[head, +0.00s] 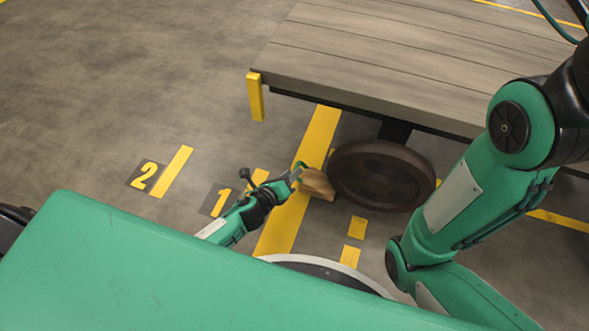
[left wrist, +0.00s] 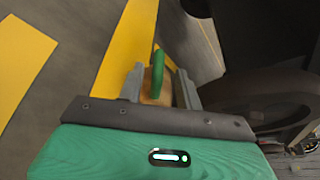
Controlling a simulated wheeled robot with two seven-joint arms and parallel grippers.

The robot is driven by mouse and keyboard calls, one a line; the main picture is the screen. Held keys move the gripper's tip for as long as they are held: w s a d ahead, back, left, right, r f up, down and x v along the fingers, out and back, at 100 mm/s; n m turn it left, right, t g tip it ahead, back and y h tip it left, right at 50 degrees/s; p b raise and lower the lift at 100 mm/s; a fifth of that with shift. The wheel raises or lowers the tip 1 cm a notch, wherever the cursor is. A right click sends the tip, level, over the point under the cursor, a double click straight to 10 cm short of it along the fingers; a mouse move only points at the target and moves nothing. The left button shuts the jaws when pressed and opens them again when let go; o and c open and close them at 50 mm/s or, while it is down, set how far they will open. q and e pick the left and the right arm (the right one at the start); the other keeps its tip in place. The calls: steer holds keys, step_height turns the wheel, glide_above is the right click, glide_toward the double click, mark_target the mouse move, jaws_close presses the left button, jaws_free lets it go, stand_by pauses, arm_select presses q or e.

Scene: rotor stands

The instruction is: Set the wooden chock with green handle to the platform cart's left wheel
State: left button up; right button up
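The wooden chock (head: 318,184) with a green handle is at the left side of the cart's dark wheel (head: 382,176), over the yellow floor stripe. I cannot tell whether it touches wheel or floor. My left gripper (head: 299,175) reaches it from the left. In the left wrist view the green handle (left wrist: 157,72) stands up between the fingers of the left gripper (left wrist: 159,86). The fingers close on the chock from both sides and hide part of its wood. The wheel shows to the right there (left wrist: 262,92). My right gripper is out of view.
The platform cart's plank deck (head: 410,45) overhangs the wheel, with a yellow corner post (head: 256,96) at its near left corner. The floor at the left is clear.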

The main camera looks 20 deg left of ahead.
arm_select(q)
steer(key=p+v, duration=0.1)
steer(key=v, duration=0.8)
steer(key=shift+p, duration=0.3)
steer(key=shift+s, duration=0.2)
